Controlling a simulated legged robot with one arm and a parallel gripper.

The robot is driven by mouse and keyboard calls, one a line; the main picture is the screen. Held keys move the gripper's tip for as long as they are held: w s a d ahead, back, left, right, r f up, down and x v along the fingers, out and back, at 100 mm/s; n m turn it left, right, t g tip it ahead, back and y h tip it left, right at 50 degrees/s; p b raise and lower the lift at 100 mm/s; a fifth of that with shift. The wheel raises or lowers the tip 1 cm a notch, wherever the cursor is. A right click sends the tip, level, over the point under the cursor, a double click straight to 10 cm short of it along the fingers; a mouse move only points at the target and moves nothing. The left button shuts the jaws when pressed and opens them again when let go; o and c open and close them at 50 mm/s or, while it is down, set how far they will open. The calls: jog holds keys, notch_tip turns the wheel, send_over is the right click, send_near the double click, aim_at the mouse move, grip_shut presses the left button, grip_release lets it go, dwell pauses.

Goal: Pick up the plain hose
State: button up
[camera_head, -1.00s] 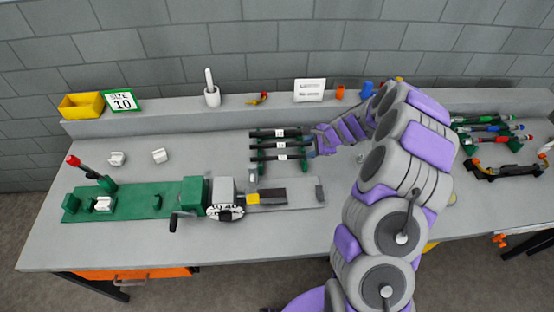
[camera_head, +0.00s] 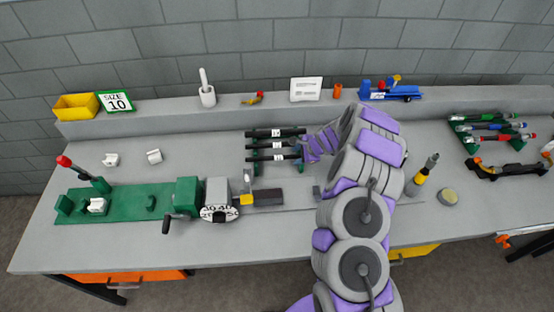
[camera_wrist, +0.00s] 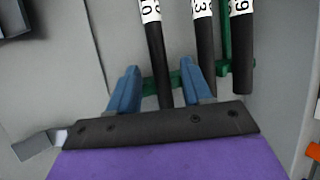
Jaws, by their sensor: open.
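Three plain black hoses with white number labels lie side by side on a green rack; in the head view they are the far one (camera_head: 262,134), the middle one (camera_head: 262,145) and the near one (camera_head: 264,158). In the wrist view the left hose (camera_wrist: 157,60), its label ending in 0, runs between the blue fingers of my gripper (camera_wrist: 160,66). The middle hose (camera_wrist: 206,50) and right hose (camera_wrist: 242,60) lie outside the fingers. My gripper is open at the hoses' right ends in the head view. I cannot tell whether the fingers touch the hose.
A green crimper bench (camera_head: 130,204) with a numbered dial (camera_head: 218,213) stands in front and left. A second rack (camera_head: 490,130) with colour-ended hoses is at right. A grey and yellow tool (camera_head: 422,176) and a round tin (camera_head: 448,196) stand right of my arm.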

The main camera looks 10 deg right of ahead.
jog(key=shift+d+f, duration=0.1)
jog(key=shift+d, duration=0.25)
jog(key=shift+w+a+f, duration=0.1)
jog(key=shift+a, duration=0.5)
jog(key=c, duration=0.3)
jog(key=shift+c, duration=0.9)
jog(key=shift+d, duration=0.35)
grip_shut()
jog(key=shift+a, duration=0.1)
